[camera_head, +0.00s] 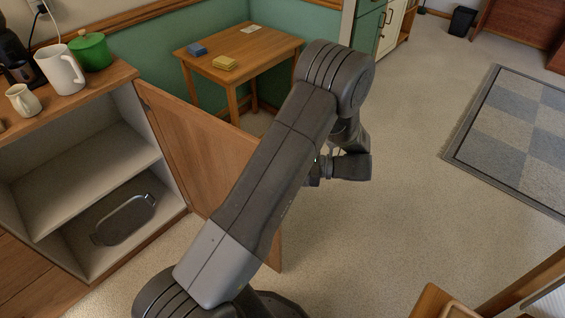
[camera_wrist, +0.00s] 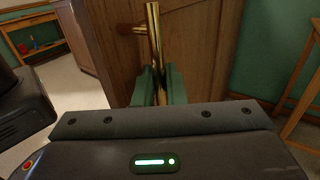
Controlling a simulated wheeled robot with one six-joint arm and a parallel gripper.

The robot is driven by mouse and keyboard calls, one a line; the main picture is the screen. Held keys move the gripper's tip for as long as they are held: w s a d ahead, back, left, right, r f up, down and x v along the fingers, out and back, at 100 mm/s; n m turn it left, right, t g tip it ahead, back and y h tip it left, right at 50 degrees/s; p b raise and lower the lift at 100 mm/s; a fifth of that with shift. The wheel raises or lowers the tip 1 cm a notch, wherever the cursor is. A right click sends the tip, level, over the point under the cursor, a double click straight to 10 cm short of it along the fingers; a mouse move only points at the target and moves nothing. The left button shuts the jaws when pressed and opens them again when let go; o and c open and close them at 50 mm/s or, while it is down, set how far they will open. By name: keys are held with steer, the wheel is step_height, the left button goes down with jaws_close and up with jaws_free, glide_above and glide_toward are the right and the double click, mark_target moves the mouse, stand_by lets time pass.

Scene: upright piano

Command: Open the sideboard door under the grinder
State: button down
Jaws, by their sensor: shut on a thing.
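The sideboard door (camera_head: 205,140) is a wooden panel standing wide open, swung out from the right side of the sideboard (camera_head: 125,75). Its lower outer part is partly hidden behind my arm. In the wrist view the door (camera_wrist: 205,50) fills the middle, with a vertical brass handle (camera_wrist: 153,35). My gripper (camera_wrist: 157,84) has its green fingers shut on the handle. In the head view the fingers are hidden behind my arm. A dark appliance (camera_head: 15,58), perhaps the grinder, stands on the sideboard top at the left edge, partly cut off.
The open compartment shows a shelf (camera_head: 90,180) and a dark tray (camera_head: 125,219). A white pitcher (camera_head: 62,70), a small jug (camera_head: 22,101) and a green pot (camera_head: 91,52) stand on top. A small table (camera_head: 240,55) is behind the door. Carpet at the right is clear.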

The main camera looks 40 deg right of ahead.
steer(key=shift+w, duration=0.1)
steer(key=c, duration=1.6)
jaws_free()
steer(key=shift+w+a, duration=0.1)
steer(key=shift+w, duration=0.05)
steer(key=p+v, duration=0.7)
steer(key=p, duration=0.3)
steer(key=shift+s, duration=0.25)
steer(key=shift+w+f+b, duration=0.15)
steer(key=shift+b, duration=0.65)
